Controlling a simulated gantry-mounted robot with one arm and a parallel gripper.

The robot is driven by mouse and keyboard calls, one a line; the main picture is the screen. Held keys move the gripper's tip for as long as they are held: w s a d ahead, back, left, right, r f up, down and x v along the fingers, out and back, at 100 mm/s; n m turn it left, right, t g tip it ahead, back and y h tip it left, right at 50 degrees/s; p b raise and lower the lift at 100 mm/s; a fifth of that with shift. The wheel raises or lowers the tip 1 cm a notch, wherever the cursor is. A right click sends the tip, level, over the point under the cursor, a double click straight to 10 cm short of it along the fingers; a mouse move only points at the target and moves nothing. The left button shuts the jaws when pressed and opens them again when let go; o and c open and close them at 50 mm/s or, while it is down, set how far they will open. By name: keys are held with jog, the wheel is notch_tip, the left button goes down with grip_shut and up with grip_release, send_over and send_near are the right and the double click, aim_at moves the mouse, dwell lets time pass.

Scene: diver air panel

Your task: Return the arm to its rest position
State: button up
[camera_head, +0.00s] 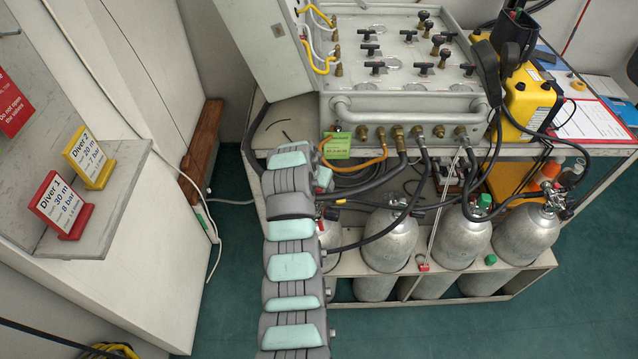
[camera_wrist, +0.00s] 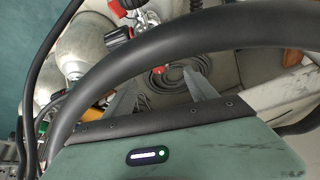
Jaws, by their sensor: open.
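My arm (camera_head: 292,265), grey with pale green covers, reaches up from the bottom of the head view to the front left of the panel bench. Its far end is beside the hoses under the air panel (camera_head: 395,70). My gripper's fingers are not clear in the head view. A thick black hose (camera_wrist: 190,38) arches across the wrist view, close to the camera, and hides part of the scene.
Grey gas cylinders (camera_head: 388,240) stand in a rack under the bench, with several hoses hanging before them. An orange hose (camera_head: 362,163) and a green tag (camera_head: 337,146) are close to my arm. A shelf (camera_head: 105,225) with diver signs is at left. Green floor (camera_head: 450,335) is clear in front.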

jog(key=shift+v, duration=1.65)
